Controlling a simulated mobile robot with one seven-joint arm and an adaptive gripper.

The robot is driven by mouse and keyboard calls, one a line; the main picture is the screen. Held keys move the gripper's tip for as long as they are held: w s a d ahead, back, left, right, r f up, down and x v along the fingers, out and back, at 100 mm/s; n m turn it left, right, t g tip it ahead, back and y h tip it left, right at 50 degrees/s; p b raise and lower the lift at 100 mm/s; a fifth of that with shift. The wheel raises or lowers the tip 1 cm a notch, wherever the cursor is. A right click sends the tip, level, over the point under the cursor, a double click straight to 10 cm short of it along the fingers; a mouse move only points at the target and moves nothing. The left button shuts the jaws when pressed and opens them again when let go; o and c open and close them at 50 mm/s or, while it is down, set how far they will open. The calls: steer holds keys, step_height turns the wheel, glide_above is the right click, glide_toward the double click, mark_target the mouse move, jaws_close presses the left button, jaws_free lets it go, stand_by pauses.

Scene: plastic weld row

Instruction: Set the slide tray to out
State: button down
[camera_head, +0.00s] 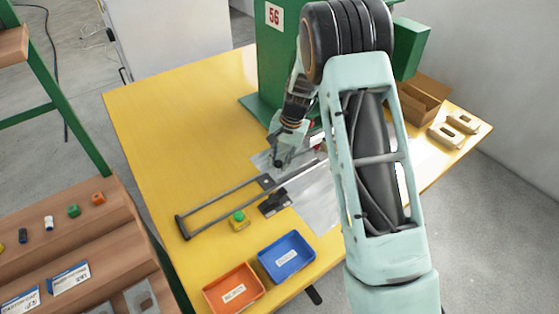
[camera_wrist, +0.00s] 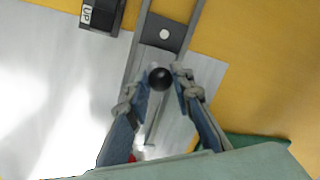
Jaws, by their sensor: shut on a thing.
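The slide tray (camera_head: 266,182) shows as a small dark grey plate with a pale round spot, between two long grey rails (camera_head: 212,204) on the table. The plate also shows in the wrist view (camera_wrist: 163,33), top centre. A round black knob (camera_wrist: 160,78) sits just below the plate there. My gripper (camera_head: 278,162) reaches down at the machine end of the rails. In the wrist view my gripper (camera_wrist: 160,84) has its two fingers closed on either side of the black knob. How the knob joins the tray is hidden by the fingers.
A yellow box with a green button (camera_head: 239,220) and a black UP switch box (camera_head: 275,203) stand by the rails. Orange (camera_head: 234,289) and blue (camera_head: 286,258) bins sit at the front edge. A green machine (camera_head: 275,70) stands behind. The table's left side is clear.

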steer(key=shift+s+a, duration=0.1)
steer(key=s+a, duration=0.5)
steer(key=a, duration=0.3)
steer(key=s+a+p, duration=0.1)
steer(key=s+a, duration=0.5)
steer(key=a, duration=0.2)
steer(key=s+a, duration=0.5)
steer(key=a, duration=0.4)
steer(key=shift+s, duration=0.4)
steer(key=shift+a, duration=0.1)
steer(key=c, duration=1.7)
jaws_free()
steer(key=shift+s, duration=0.1)
steer(key=shift+r, duration=0.1)
steer(key=shift+r, duration=0.2)
steer(key=r, duration=0.3)
steer(key=d+r, duration=0.1)
steer(key=r, duration=0.3)
steer(key=d+r, duration=0.1)
steer(key=r, duration=0.3)
steer(key=shift+s+d+r, duration=0.1)
steer(key=shift+s+r, duration=0.05)
steer(key=shift+s, duration=0.25)
